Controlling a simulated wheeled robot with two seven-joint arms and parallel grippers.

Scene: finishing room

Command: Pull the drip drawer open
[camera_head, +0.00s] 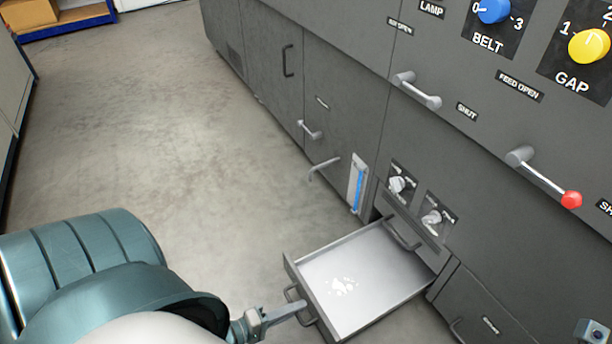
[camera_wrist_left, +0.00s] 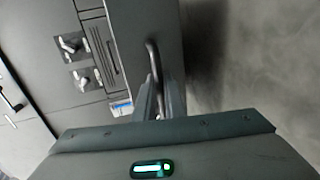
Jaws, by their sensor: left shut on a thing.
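The drip drawer (camera_head: 372,272) is a grey metal tray low on the machine. It stands well out of its opening, with a small white spill on its bottom. My left gripper (camera_head: 299,308) is shut on the drawer handle (camera_head: 291,293), at the drawer's outer front. In the left wrist view the fingers (camera_wrist_left: 159,100) close around the curved handle (camera_wrist_left: 152,58), against the drawer front (camera_wrist_left: 130,18). A small part of what looks like my right gripper (camera_head: 592,332) shows at the lower right corner; its fingers are not clear.
The grey machine (camera_head: 345,80) fills the right side, with two small valves (camera_head: 397,184) above the drawer and a red-tipped lever (camera_head: 571,200) higher up. A blue sight gauge (camera_head: 358,186) is beside the opening. The concrete floor (camera_head: 180,120) to the left is clear.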

